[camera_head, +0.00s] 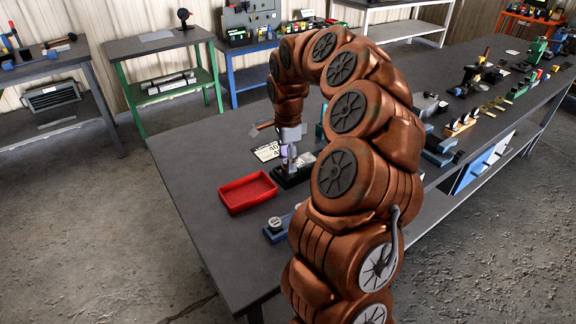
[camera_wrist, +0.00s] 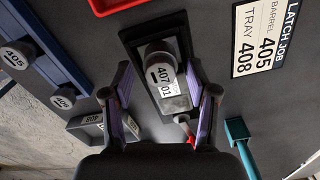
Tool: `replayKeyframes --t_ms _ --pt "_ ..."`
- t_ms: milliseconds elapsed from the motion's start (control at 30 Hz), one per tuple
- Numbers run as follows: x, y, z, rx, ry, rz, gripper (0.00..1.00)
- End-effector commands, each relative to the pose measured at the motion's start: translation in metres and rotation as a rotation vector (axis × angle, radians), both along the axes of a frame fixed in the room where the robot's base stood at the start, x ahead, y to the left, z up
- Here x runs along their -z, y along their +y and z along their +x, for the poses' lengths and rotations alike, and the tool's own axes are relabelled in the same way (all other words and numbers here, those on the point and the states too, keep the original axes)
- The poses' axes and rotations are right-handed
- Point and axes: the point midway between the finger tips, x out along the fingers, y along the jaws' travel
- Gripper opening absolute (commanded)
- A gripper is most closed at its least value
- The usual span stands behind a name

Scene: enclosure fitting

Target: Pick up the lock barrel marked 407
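My gripper (camera_wrist: 158,72) is open, with one purple-padded finger on each side of the barrel and gaps showing between. In the head view my gripper (camera_head: 287,155) points down over the black base (camera_head: 293,180), and the barrel itself cannot be made out there.
A blue rack (camera_wrist: 50,40) at left holds barrels marked 405 (camera_wrist: 16,55) and one with a small, unclear label (camera_wrist: 64,98).

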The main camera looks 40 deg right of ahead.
Motion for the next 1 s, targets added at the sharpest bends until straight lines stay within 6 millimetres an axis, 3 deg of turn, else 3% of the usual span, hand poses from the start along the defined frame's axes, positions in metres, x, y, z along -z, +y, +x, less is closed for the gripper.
replayKeyframes --t_ms 67,500,833,1000 --pt "0.0 0.0 0.0 0.0 0.0 0.0 0.47" --pt "0.0 0.0 0.0 0.0 0.0 0.0 0.01" --pt "-0.001 0.0 0.0 0.0 -0.001 0.0 0.0" --pt "-0.011 -0.001 0.001 0.002 -0.003 -0.003 0.0"
